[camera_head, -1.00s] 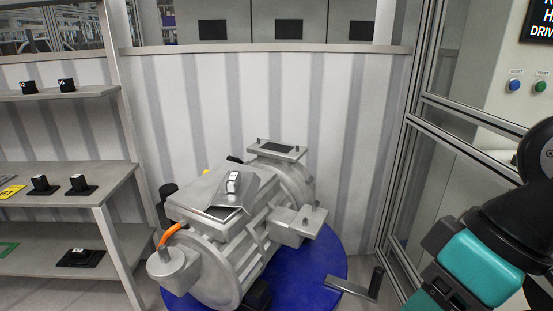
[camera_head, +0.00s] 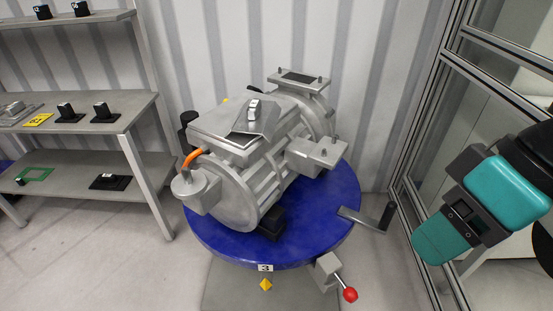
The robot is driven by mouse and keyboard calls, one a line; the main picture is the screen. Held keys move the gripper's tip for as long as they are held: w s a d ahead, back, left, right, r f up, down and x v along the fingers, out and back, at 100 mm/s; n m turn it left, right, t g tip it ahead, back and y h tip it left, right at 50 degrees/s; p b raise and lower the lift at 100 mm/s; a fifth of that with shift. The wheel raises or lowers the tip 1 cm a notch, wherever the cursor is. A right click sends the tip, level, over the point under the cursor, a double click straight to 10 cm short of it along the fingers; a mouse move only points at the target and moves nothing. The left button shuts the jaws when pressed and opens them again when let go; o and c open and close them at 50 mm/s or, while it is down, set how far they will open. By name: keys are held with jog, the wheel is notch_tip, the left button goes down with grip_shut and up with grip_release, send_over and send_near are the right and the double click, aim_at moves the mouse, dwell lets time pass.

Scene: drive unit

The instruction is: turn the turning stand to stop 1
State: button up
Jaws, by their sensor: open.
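The turning stand is a round blue disc (camera_head: 222,232) on the floor, with a grey motor-like drive unit (camera_head: 262,150) on top. A white plate marked 3 (camera_head: 265,268) on the disc's front edge sits just above a yellow diamond marker (camera_head: 265,285). A grey crank handle (camera_head: 372,217) with a dark upright grip sticks out from the disc's right side. A grey block with a red-knobbed lever (camera_head: 349,294) is at the disc's front right. My black and teal arm is at the right, apart from the stand; I cannot make out any gripper fingers.
A grey shelf rack (camera_head: 80,110) with black holders and small parts stands at the left. A metal-framed glass partition (camera_head: 425,150) is close on the right. A striped wall stands behind the stand. The floor (camera_head: 110,270) at front left is clear.

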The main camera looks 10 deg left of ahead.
jog(key=w+a+f+n+t+y+b, duration=0.1)
jog(key=w+f+n+t+y+b, duration=0.35)
jog(key=f+b, duration=1.05)
jog(key=m+t+h+b, duration=0.3)
jog(key=m+t+b, duration=0.75)
jog(key=b, duration=1.85)
send_near(386, 209)
jog(key=w+f+n+p, duration=0.1)
jog(key=w, duration=0.2)
jog(key=w+a+f+n+t+p, duration=0.1)
jog(key=w, duration=0.3)
jog(key=w+a+f+n+t+p, duration=0.1)
jog(key=w+f, duration=0.1)
jog(key=w, duration=0.2)
jog(key=shift+w+a+y, duration=0.1)
jog(key=shift+a+y, duration=0.15)
